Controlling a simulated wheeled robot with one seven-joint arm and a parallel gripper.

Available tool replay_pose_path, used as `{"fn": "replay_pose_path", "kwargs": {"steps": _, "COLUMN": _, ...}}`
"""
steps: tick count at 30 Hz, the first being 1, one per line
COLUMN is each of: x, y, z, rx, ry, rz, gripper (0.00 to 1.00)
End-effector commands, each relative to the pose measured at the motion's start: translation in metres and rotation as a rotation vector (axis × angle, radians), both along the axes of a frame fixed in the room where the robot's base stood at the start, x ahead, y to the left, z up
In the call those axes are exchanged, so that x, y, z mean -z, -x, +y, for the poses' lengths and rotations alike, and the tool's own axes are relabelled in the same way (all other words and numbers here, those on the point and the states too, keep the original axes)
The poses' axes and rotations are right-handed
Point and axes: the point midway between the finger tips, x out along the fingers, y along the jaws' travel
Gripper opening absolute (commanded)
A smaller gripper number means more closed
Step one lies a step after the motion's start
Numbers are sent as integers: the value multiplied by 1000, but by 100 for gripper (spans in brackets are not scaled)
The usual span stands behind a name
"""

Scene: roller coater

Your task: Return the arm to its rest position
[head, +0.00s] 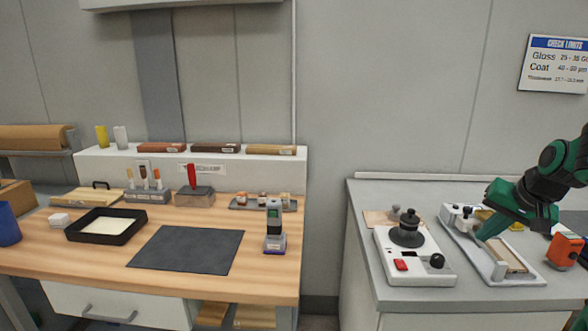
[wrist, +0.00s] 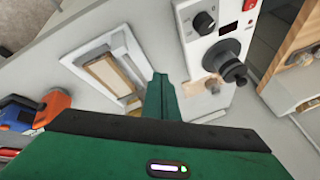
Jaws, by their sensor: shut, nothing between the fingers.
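My gripper (head: 480,237) is green and shows at the right of the head view, over the grey counter at the right. Its fingers are together with nothing between them, pointing down beside a white tray-like device (head: 500,268) with a framed panel. In the wrist view the shut fingers (wrist: 160,90) stand between that white device (wrist: 118,70) and a white machine with black knobs (wrist: 222,55). My arm reaches in from the right edge of the head view. Whether the fingertips touch anything cannot be told.
The white machine (head: 415,262) with a black knob and red switch stands left of my gripper. An orange device (head: 565,250) sits to the right. A wooden bench (head: 110,270) with a dark mat (head: 187,249) and black tray (head: 106,238) is at left, past a gap.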

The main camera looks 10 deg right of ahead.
Motion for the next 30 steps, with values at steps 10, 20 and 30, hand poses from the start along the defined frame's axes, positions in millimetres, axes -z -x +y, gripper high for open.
{"fn": "replay_pose_path", "kwargs": {"steps": 10, "x": 37, "y": 121, "z": 105, "rx": -146, "ry": 10, "rz": 331, "gripper": 0}}
{"fn": "replay_pose_path", "kwargs": {"steps": 20, "x": 56, "y": 204, "z": 142, "rx": -213, "ry": -14, "rz": 513, "gripper": 0}}
{"fn": "replay_pose_path", "kwargs": {"steps": 30, "x": 57, "y": 209, "z": 143, "rx": -213, "ry": -15, "rz": 523, "gripper": 0}}
